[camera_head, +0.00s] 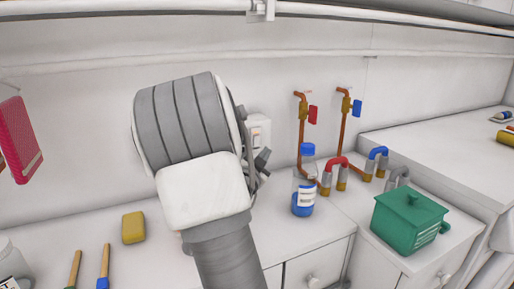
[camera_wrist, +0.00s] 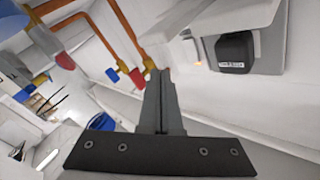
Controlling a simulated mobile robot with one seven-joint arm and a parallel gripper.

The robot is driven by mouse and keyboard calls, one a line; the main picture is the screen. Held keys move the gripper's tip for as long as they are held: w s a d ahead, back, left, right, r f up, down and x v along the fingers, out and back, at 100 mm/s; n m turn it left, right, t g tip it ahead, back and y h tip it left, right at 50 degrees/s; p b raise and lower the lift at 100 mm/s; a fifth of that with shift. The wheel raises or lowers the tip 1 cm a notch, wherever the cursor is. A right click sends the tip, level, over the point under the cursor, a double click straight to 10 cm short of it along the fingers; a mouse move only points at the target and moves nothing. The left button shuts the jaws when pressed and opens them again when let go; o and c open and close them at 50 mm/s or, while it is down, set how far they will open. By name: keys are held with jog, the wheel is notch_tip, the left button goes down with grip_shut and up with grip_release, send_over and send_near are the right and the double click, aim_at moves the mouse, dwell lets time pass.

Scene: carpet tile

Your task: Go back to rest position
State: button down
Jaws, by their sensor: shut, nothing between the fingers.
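My arm (camera_head: 208,190) rises in the middle of the head view, in front of the white wall. My gripper (camera_wrist: 160,75) shows in the wrist view with its two grey fingers together and nothing between them. It is raised above the counter, near the wall and left of the copper pipes. In the head view my gripper (camera_head: 262,160) shows only in part at the right side of my wrist, and the wrist hides the rest.
A blue-capped bottle (camera_head: 303,185), copper pipes with red and blue valves (camera_head: 312,115) and a green pot (camera_head: 409,222) stand to the right. A yellow sponge (camera_head: 133,227) and two brushes (camera_head: 103,268) lie left. A wall box (camera_head: 258,133) is close behind my gripper.

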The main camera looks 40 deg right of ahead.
jog(key=shift+s+a+r, duration=0.1)
jog(key=shift+s+a, duration=0.15)
jog(key=shift+s, duration=0.4)
jog(key=a+r+n+t+y+p, duration=0.15)
jog(key=a+n+y, duration=0.45)
jog(key=a, duration=0.7)
jog(key=a+r+n+t+y+p, duration=0.1)
jog(key=a+r+n+y+p, duration=0.25)
jog(key=a+y, duration=0.7)
jog(key=s+a+n+g+p, duration=0.1)
jog(key=s+a+n+g, duration=0.1)
jog(key=s+a+n, duration=0.2)
jog(key=s+a+n+g, duration=0.3)
jog(key=s+a+n, duration=0.2)
jog(key=s+a, duration=0.5)
jog(key=s, duration=0.6)
jog(key=shift+s+g+p, duration=0.15)
jog(key=shift+g+p, duration=0.2)
jog(key=shift+p, duration=0.05)
